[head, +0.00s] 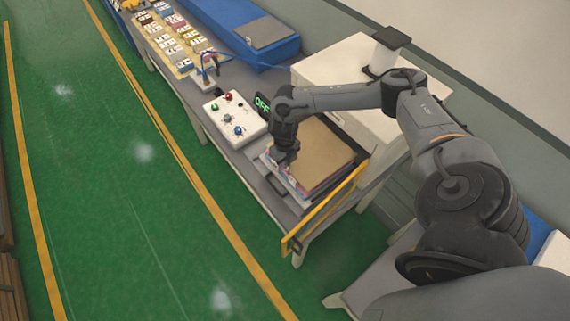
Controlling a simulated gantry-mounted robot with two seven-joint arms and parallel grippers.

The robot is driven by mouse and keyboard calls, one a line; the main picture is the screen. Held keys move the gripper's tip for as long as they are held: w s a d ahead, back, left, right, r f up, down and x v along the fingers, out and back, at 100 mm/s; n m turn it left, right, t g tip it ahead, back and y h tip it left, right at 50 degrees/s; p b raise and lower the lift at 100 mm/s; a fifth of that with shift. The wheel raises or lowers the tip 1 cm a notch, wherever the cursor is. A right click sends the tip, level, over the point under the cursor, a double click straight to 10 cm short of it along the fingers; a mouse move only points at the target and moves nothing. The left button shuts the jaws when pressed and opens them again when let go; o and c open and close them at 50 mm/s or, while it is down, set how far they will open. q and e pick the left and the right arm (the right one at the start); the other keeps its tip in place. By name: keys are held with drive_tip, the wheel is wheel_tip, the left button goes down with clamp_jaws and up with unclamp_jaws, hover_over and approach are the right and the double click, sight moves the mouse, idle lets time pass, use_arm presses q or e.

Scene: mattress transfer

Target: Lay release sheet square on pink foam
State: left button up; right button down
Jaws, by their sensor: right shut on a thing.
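A tan release sheet (328,148) lies on top of a layered stack on the table. Pink foam (322,188) shows only as a thin edge beneath it along the near right side; the rest is covered. The sheet looks roughly lined up with the stack, but the far edge is partly hidden by my arm. My right gripper (287,159) points down at the left corner of the stack, shut on the release sheet's edge. The fingertips are small and dark, so the exact grip is hard to see. My left gripper is out of view.
A yellow bar (325,208) runs along the table's near right end. A white cabinet (340,62) stands behind. Green floor (130,200) is clear at left.

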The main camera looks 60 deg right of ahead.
drive_tip(key=shift+f, duration=1.4)
drive_tip(key=c, duration=1.3)
unclamp_jaws()
drive_tip(key=shift+o, duration=0.2)
wheel_tip(320, 180, up, 11)
drive_tip(key=shift+f, duration=0.15)
drive_tip(key=shift+r, duration=0.8)
drive_tip(key=shift+a, duration=0.15)
